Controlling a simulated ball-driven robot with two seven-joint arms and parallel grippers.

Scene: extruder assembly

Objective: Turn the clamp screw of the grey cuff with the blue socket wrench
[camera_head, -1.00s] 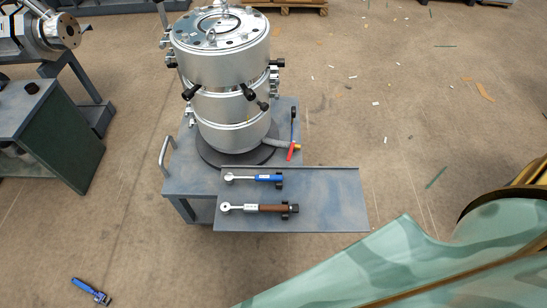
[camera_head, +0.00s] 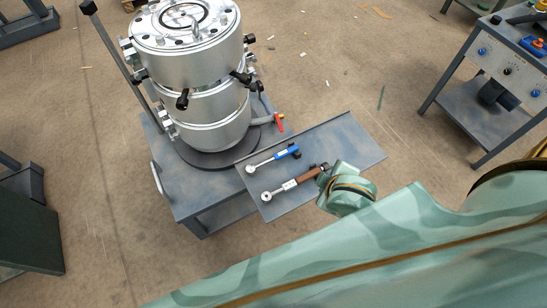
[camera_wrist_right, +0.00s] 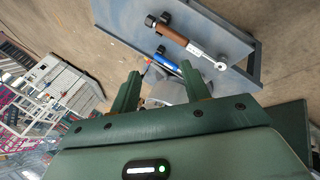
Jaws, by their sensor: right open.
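The blue socket wrench (camera_head: 287,152) lies on the tray (camera_head: 352,148), its ratchet head toward the vessel. It also shows in the right wrist view (camera_wrist_right: 168,65), partly hidden beyond my right gripper (camera_wrist_right: 163,80). That gripper is open, with nothing held between its fingers. In the head view my green right wrist is beside the tray's front edge, near the brown-handled wrench (camera_head: 312,174); its fingers are not clear there. The silver banded vessel (camera_head: 205,90) stands behind the tray. I cannot tell which part is the grey cuff or its clamp screw. My left gripper is out of view.
The brown-handled wrench lies in front of the blue one. A red-handled lever (camera_head: 280,122) is beside the vessel, and black knobs stick out of its side. A grey cart (camera_head: 205,205) carries the vessel. A control bench (camera_head: 492,75) stands at the right.

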